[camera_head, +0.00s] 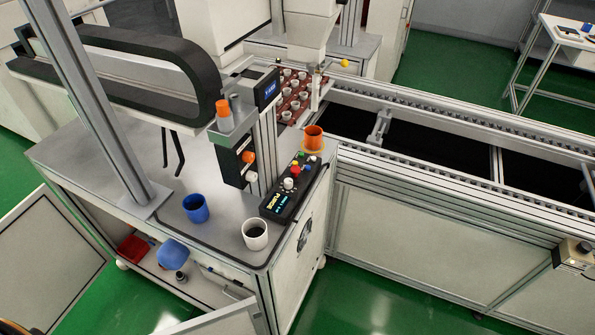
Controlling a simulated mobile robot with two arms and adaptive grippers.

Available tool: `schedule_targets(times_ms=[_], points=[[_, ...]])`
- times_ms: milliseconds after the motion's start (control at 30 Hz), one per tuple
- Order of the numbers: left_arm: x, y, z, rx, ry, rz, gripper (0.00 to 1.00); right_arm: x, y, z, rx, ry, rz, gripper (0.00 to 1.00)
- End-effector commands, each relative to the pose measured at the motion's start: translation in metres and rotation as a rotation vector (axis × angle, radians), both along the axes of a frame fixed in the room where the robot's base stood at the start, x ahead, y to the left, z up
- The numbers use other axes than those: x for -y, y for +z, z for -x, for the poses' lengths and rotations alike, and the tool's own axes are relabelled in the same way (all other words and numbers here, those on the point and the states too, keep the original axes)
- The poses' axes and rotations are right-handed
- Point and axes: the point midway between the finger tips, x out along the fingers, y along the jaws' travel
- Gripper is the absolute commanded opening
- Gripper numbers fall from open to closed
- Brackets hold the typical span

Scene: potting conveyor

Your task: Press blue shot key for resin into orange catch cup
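The key panel (270,207) is a black slanted box on the right side of the grey bench top. It has a lit display at its near end, a white knob, and small coloured keys toward its far end. A small blue key (306,168) seems to show there beside a red one; it is too small to see clearly. The orange cup (313,139) stands upright just beyond the panel's far end, near the bench's right edge. Its inside is mostly hidden. Neither of my grippers shows in this view.
A blue cup (195,208) and a white cup with dark contents (255,235) stand on the near bench top. A dispensing column with an orange knob (248,157) rises left of the panel. A red tray of white pots (285,117) sits behind. The conveyor (425,119) runs right.

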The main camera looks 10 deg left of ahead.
Motion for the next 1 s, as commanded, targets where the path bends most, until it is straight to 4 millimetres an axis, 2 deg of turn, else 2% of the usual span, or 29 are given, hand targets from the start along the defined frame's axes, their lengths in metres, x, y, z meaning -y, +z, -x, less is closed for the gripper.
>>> schedule_targets(times_ms=[367, 467, 567, 600, 1000], points=[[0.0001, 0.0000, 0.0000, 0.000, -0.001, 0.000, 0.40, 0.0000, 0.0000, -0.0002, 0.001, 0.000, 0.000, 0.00], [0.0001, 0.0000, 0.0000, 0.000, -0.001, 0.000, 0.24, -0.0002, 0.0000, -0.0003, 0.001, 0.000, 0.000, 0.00], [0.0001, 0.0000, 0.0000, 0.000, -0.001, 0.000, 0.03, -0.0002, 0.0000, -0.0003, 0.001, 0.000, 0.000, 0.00], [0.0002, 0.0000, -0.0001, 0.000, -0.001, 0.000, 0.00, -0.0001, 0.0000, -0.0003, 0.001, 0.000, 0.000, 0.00], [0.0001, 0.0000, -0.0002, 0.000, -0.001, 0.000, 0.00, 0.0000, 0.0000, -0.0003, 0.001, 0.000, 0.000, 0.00]])
